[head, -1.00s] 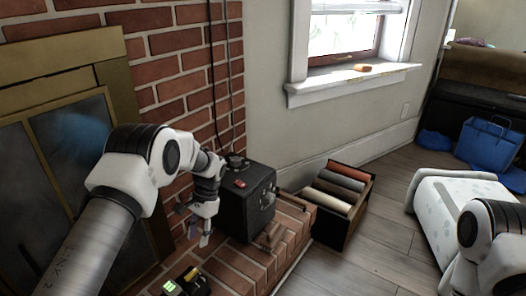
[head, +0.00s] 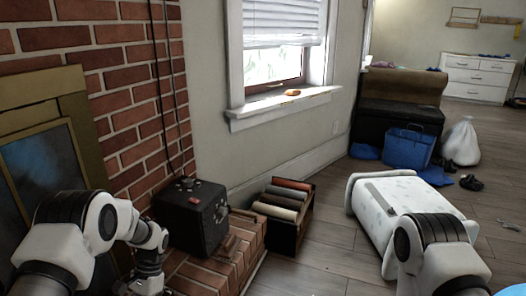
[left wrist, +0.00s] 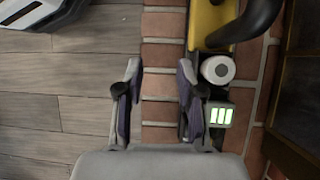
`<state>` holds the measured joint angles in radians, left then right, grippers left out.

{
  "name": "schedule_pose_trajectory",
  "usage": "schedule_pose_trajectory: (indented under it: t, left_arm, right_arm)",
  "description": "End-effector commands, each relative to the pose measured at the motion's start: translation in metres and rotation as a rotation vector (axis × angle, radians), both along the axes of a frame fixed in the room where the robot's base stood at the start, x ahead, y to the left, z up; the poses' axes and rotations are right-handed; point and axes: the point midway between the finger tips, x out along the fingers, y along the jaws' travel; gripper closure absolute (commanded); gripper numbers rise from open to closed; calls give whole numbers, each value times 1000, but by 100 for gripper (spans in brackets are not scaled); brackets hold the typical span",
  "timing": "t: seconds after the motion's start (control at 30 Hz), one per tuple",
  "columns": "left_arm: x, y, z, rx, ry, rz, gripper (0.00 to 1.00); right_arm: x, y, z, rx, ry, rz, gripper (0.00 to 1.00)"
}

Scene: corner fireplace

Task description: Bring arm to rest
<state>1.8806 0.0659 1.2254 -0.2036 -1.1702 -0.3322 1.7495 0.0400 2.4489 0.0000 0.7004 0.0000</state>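My left arm comes in at the lower left of the head view, and its gripper is mostly cut off by the bottom edge. In the left wrist view my left gripper (left wrist: 158,72) is open, with its two purple-lined fingers apart and nothing between them. It is above the brick hearth (left wrist: 160,55). A yellow and black device (left wrist: 208,22) with a lit green display is just right of the fingers; I cannot tell whether they touch. My right arm's white and black joint shows at the lower right of the head view, but its gripper is out of view.
A black box (head: 196,222) with a small red item on top stands on the hearth (head: 222,268) beside the brick wall. A black crate (head: 285,236) of rolled items is next to it. A white padded piece (head: 390,202) is near my right arm. Open wooden floor lies between.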

Motion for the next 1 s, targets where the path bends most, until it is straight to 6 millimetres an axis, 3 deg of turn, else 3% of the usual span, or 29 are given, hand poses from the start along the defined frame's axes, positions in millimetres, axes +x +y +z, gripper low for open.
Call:
schedule_pose_trajectory:
  t: [0.27, 0.37, 0.5, 0.63, 0.73, 0.83, 0.93, 1.0]
  left_arm:
    - [-90, -16, -57, -38, 112, 12, 62]
    - [-139, -26, -83, -55, 120, 37, 62]
    - [-237, -46, -115, -70, 75, 124, 62]
    - [-299, -57, -119, -60, -46, 226, 62]
    - [-319, -60, -113, -45, -151, 289, 62]
    - [-323, -61, -106, -33, -268, 344, 62]
    - [-309, -59, -102, -28, -409, 394, 62]
    - [-281, -57, -105, -36, -542, 431, 62]
  right_arm:
    - [0, 0, 1, 0, 1, 0, 60]
    - [0, 0, 1, 0, 1, 0, 60]
    - [0, 0, 1, 0, 1, 0, 60]
    - [0, 0, 1, 0, 1, 0, 60]
    - [0, 0, 1, 0, 1, 0, 60]
    - [0, 0, 1, 0, 1, 0, 60]
    - [0, 0, 1, 0, 1, 0, 60]
    - [0, 0, 1, 0, 1, 0, 60]
